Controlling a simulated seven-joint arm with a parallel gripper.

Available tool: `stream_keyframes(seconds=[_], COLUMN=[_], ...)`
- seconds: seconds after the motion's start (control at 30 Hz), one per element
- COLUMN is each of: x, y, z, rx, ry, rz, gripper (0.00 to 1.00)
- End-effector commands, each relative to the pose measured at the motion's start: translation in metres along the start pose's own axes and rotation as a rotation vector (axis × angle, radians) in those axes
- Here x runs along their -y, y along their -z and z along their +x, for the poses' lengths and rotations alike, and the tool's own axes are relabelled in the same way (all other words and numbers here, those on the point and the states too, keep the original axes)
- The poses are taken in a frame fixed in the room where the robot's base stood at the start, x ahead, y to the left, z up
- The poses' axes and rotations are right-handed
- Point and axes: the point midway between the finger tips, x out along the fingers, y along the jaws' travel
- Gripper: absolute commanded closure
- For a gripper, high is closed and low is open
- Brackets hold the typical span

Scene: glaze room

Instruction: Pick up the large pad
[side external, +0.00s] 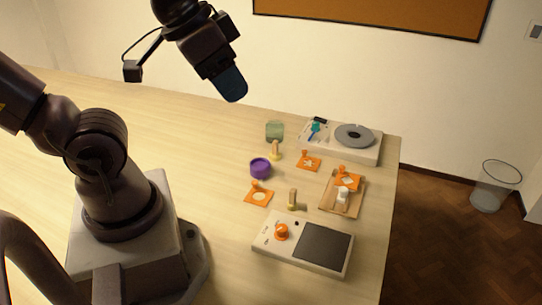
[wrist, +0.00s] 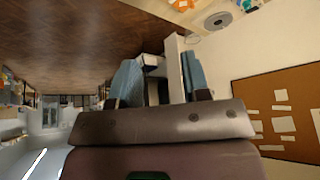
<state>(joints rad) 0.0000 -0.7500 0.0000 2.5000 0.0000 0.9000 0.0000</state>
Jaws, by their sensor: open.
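Two small tan upright-handled pieces that look like pads stand on the table in the side view. One (side external: 276,150) is behind the purple pot, with a yellowish base. The other (side external: 292,198) is nearer the front, behind the grey-topped device. I cannot tell for sure which is the large pad. My gripper (side external: 232,88) is high above the table, to the left of these pieces and well apart from them. In the wrist view my gripper (wrist: 160,62) shows its two blue fingers spread, with nothing between them. The pads cannot be made out there.
Orange handled stencils (side external: 259,196) (side external: 308,163) lie near a purple pot (side external: 260,170) and a green block (side external: 274,131). A wooden tray (side external: 328,207) holds an orange stencil and white piece. A turntable unit (side external: 372,155) stands behind; a dark-topped device (side external: 275,252) stands in front.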

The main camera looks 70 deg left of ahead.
Motion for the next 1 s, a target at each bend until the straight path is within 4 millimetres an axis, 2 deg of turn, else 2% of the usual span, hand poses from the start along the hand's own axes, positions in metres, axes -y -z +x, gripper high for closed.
stream_keyframes(seconds=[0.47, 0.5, 0.77, 0.87, 1.0], x=[0.000, 0.000, 0.001, 0.006, 0.022], y=[0.000, 0.000, 0.000, -0.002, 0.003], z=[0.000, 0.000, 0.000, 0.009, 0.032], rx=[0.000, 0.000, 0.000, 0.043, 0.161], ry=[0.000, 0.000, 0.002, 0.013, 0.031], rz=[0.000, 0.000, -0.004, -0.027, -0.102], gripper=[0.57, 0.51, 0.51, 0.51, 0.51])
